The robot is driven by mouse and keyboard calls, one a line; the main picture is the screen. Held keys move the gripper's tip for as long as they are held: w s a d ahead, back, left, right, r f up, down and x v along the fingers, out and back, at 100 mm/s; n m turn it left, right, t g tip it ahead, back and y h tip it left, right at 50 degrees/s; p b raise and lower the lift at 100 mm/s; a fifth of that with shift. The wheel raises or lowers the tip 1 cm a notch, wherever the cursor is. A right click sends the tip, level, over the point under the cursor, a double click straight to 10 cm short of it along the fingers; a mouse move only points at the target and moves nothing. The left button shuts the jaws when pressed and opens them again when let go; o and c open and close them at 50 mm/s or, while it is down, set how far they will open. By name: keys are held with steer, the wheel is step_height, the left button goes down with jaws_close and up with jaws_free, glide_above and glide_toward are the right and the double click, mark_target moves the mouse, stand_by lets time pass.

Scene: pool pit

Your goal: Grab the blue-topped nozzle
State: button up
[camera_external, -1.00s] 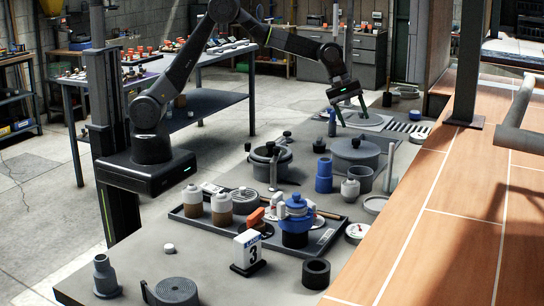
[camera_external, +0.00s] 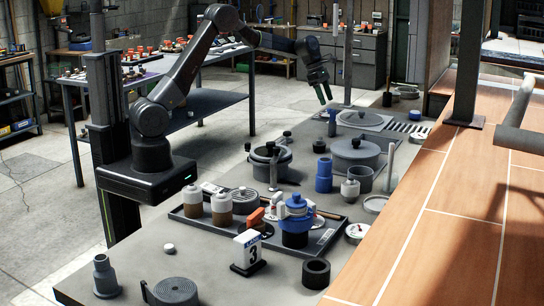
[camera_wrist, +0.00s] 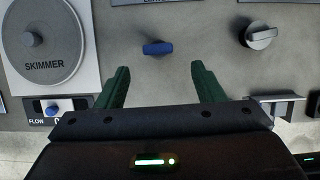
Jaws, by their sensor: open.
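A small blue-topped piece (camera_wrist: 157,48), which looks like the nozzle, stands out from the grey worktop in the wrist view. It lies ahead of and between my two green fingertips, with nothing gripped. A small bluish upright piece near the far end of the bench (camera_external: 332,122) in the external view may be the same one; it is too small to be sure. My gripper (camera_external: 325,95) is open and empty, above the far end of the bench with its fingers pointing down. Its fingers also show in the wrist view (camera_wrist: 160,68), apart from the blue piece.
A round skimmer lid (camera_wrist: 43,38) is at the left in the wrist view, above a flow panel with a blue knob (camera_wrist: 52,109). A grey knob (camera_wrist: 260,37) is at the right. A lidded pot (camera_external: 356,155) and blue cylinder (camera_external: 324,176) stand nearer on the bench.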

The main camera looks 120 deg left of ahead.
mark_target(334, 118)
steer(key=shift+w+p+x, duration=0.15)
steer(key=shift+p+x, duration=0.35)
steer(key=shift+x, duration=1.9)
steer(key=shift+w+p+x, duration=0.15)
steer(key=shift+p+x, duration=0.3)
steer(key=shift+x, duration=1.9)
steer(key=shift+a+r, duration=0.15)
steer(key=c, duration=1.2)
